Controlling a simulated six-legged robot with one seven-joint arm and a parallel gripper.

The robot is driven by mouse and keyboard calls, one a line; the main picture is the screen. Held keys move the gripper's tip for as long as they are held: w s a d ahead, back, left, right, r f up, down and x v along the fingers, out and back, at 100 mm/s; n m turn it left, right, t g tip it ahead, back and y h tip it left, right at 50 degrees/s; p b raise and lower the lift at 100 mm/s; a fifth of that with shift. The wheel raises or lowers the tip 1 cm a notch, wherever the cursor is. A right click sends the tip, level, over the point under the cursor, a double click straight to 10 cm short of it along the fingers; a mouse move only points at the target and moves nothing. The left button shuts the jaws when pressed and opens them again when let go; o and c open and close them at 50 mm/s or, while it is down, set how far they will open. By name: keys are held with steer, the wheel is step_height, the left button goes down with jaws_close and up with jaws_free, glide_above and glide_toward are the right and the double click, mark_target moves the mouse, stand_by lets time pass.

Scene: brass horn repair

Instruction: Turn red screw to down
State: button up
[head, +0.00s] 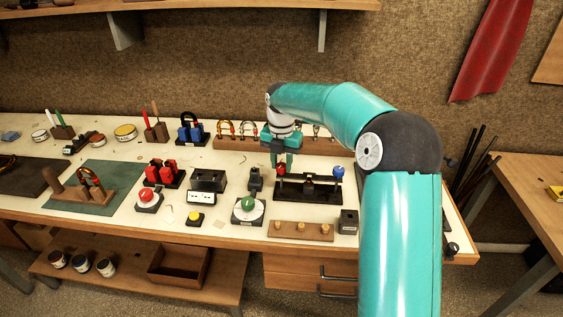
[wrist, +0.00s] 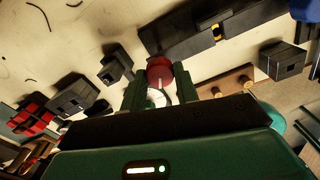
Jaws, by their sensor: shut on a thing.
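The red screw (head: 280,169) has a round red head and stands at the left end of a long black fixture (head: 308,188). A blue ball-headed screw (head: 338,171) stands at its right end. My gripper (head: 283,163) reaches down from above and is shut on the red screw. In the wrist view, the red head (wrist: 159,69) shows between the two dark green fingers of my gripper (wrist: 160,84). The fingers hide part of it, and I cannot tell which way the screw points. The black fixture (wrist: 205,32) runs up to the right from it.
A small black block (head: 255,179) stands just left of the fixture. In front are a green button (head: 248,204), a wooden peg strip (head: 300,231) and a black box (head: 348,221). A rack of horseshoe-shaped pieces (head: 236,142) stands behind. Bare bench shows between these.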

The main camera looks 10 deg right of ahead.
mark_target(281, 165)
steer(key=n, duration=0.5)
stand_by(0.6)
steer(key=o, duration=1)
steer(key=shift+c, duration=0.2)
steer(key=shift+r, duration=0.1)
step_height(281, 165, up, 14)
